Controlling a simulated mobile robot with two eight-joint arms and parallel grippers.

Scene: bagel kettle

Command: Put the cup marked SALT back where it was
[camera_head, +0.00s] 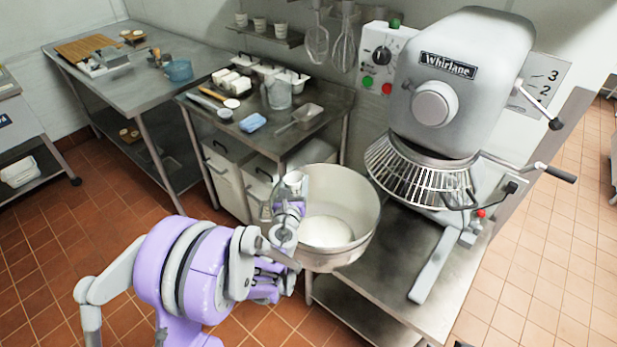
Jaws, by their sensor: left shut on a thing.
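My left gripper (290,198) is shut on a small pale cup (294,179) at the left rim of the big steel mixer bowl (350,195). The cup is largely hidden by the fingers, and I cannot read any marking on it. White powder or dough (328,231) lies in the bottom of the bowl. Several similar small cups stand on the wall shelf (268,36) at the back, too small to read. My right gripper is not in view.
The mixer (465,75) with its wire guard (425,172) stands right of the bowl. Whisks (343,45) hang beside the shelf.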

